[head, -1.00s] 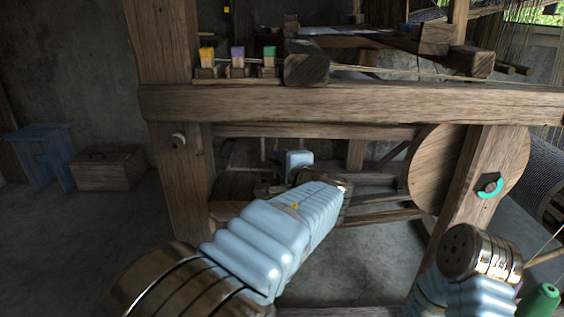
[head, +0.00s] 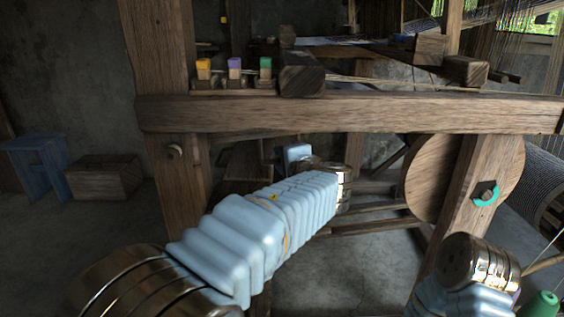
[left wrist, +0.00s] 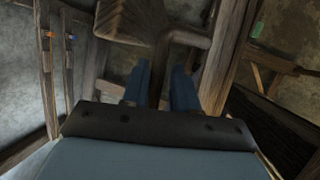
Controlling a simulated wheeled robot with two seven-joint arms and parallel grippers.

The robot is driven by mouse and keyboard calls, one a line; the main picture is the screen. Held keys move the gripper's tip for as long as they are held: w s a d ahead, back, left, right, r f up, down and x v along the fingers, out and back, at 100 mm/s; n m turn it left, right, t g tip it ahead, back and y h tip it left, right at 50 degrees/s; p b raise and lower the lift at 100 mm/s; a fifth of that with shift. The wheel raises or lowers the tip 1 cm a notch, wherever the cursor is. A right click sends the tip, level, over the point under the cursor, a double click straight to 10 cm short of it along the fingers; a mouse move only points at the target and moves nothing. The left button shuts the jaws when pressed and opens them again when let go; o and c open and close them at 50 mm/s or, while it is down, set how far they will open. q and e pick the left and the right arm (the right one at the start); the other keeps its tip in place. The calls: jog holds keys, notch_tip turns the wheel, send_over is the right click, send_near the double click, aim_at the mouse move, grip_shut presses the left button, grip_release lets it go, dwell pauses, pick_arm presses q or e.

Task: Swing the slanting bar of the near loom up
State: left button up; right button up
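The near loom (head: 350,112) is a frame of thick brown beams and posts across the head view. My left arm reaches in under its front beam, and the gripper (head: 298,153) shows only as a small blue part beyond the forearm. In the left wrist view, the two dark blue fingers of my left gripper (left wrist: 160,92) stand apart. A narrow wooden bar (left wrist: 159,68) runs between them from a wider crosspiece (left wrist: 150,22). I cannot tell whether the fingers touch this bar or whether it is the slanting bar. My right gripper is out of view.
A round wooden disc (head: 430,180) and a post with a teal ring (head: 486,194) stand to the right. Yellow, purple and green blocks (head: 234,66) sit above the front beam. A blue stool (head: 38,160) and a wooden chest (head: 103,178) stand by the left wall.

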pick_arm(q)
jog(key=v, duration=1.4)
jog(key=shift+w, duration=0.1)
jog(key=w+a+f+g+h+p, duration=0.15)
jog(key=a+f+g, duration=0.3)
jog(key=f, duration=1.05)
jog(key=a+f+g+h+p, duration=0.25)
jog(key=a+f+g, duration=0.2)
jog(key=f, duration=1.05)
jog(key=s+a+f+n+g+h+p, duration=0.2)
jog(key=s+a+f+n+h+p, duration=0.1)
jog(key=s+f+n, duration=0.4)
jog(key=s+a+f+n+g+h+p, duration=0.2)
jog(key=s+a+f+n, duration=0.3)
jog(key=s, duration=0.8)
notch_tip(320, 180, down, 5)
jog(key=n+p, duration=0.1)
jog(key=n, duration=0.2)
jog(key=shift+g+h, duration=0.3)
jog(key=shift+h, duration=0.1)
